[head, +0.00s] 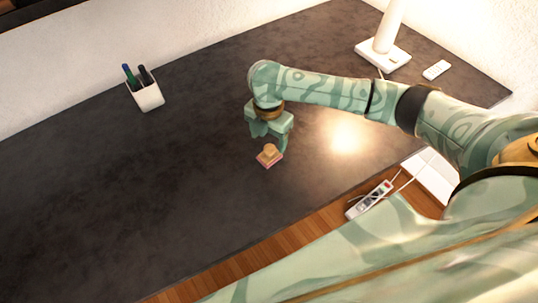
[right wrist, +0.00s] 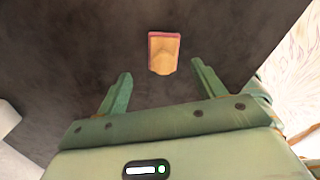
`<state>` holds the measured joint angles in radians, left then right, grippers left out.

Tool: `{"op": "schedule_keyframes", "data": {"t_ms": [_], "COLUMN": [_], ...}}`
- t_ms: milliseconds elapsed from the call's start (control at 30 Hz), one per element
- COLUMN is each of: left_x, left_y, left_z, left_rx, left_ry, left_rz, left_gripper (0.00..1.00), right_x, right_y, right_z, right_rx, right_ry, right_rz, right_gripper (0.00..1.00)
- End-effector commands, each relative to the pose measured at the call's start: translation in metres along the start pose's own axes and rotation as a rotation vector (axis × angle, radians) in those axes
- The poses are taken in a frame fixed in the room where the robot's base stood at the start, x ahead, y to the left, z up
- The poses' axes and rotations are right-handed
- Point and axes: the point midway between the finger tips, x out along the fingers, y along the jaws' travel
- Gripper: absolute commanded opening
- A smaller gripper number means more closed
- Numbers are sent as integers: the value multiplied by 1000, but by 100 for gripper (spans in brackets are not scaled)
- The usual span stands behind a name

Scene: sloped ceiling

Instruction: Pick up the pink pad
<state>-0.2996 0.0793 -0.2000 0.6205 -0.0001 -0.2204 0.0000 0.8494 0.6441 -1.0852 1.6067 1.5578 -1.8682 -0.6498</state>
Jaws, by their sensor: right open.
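The pink pad (head: 270,163) lies on the dark desk, near the middle of the head view. A tan piece (head: 269,152) sits on top of it and hides most of its upper face. In the right wrist view, a pink edge of the pad (right wrist: 164,34) shows behind the tan piece (right wrist: 163,55). My right gripper (head: 268,141) is open and empty, just above and behind the pad in the head view. In the right wrist view, the pad lies ahead of the gap between the fingertips (right wrist: 161,70), apart from both fingers. My left gripper is not in view.
A white pen cup (head: 148,97) stands at the back left of the desk (head: 80,200). A white lamp base (head: 383,55) and a small white remote (head: 437,70) are at the back right. A power strip (head: 370,200) lies beyond the front edge. The desk around the pad is clear.

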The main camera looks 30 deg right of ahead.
Motion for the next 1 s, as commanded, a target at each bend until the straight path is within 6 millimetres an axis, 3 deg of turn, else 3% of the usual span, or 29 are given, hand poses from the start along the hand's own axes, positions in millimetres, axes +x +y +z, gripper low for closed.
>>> {"op": "schedule_keyframes", "data": {"t_ms": [233, 500, 700, 1000], "left_x": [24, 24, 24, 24], "left_y": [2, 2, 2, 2], "left_z": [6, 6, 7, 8], "left_rx": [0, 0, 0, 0], "left_ry": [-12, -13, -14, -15], "left_rz": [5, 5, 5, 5], "left_gripper": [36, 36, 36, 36], "right_x": [45, 47, 46, 46], "right_y": [-6, -5, -5, -5], "right_z": [-2, -1, -2, -1], "right_rx": [0, -1, -1, -1], "right_ry": [2, -1, -1, -1], "right_rz": [-4, 0, 0, -1], "right_gripper": [69, 69, 16, 16]}}
